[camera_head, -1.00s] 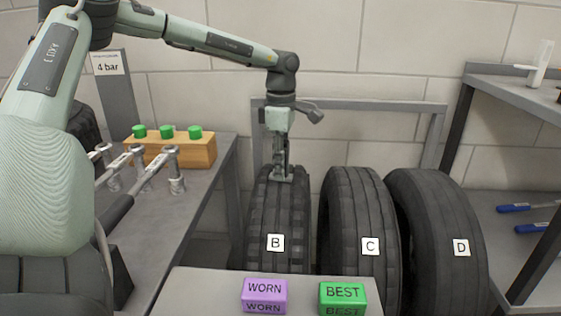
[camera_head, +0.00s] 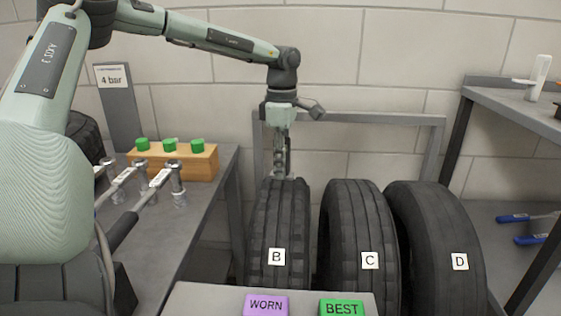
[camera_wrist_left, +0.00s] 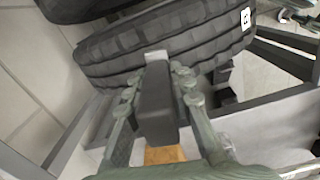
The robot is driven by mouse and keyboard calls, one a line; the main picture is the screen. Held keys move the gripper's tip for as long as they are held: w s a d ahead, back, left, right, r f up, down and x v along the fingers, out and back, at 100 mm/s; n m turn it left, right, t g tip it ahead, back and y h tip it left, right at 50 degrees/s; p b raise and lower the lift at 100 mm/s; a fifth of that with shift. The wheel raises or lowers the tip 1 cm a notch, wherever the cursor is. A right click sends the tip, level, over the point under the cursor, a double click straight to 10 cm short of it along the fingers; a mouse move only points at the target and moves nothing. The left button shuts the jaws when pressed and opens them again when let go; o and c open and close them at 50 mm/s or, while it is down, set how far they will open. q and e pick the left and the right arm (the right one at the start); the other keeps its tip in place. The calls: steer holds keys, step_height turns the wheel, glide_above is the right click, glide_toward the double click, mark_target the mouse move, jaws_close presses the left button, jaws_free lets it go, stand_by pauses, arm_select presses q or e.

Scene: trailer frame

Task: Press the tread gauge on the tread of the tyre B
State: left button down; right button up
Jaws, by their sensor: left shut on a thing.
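Tyre B (camera_head: 281,225) stands upright at the left of the tyre row, with a white B label low on its tread. My left gripper (camera_head: 281,165) points down at the top of this tyre. It is shut on the tread gauge, a dark block (camera_wrist_left: 157,105) with a pale tip (camera_wrist_left: 156,56) in the wrist view. There the tip overlaps the edge of tyre B's tread (camera_wrist_left: 165,45); I cannot tell whether it touches. In the head view the gauge is mostly hidden at the fingertips. My right gripper is not in view.
Tyre C (camera_head: 360,225) and tyre D (camera_head: 435,225) stand to the right. A grey rack bar (camera_head: 370,121) runs behind. The purple WORN block (camera_head: 266,305) and green BEST block (camera_head: 341,307) sit on a front table. A bench with a wooden block (camera_head: 190,162) is at left, shelving at right.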

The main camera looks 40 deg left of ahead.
arm_select(q)
steer(key=shift+r+p, duration=0.3)
steer(key=shift+r, duration=0.6)
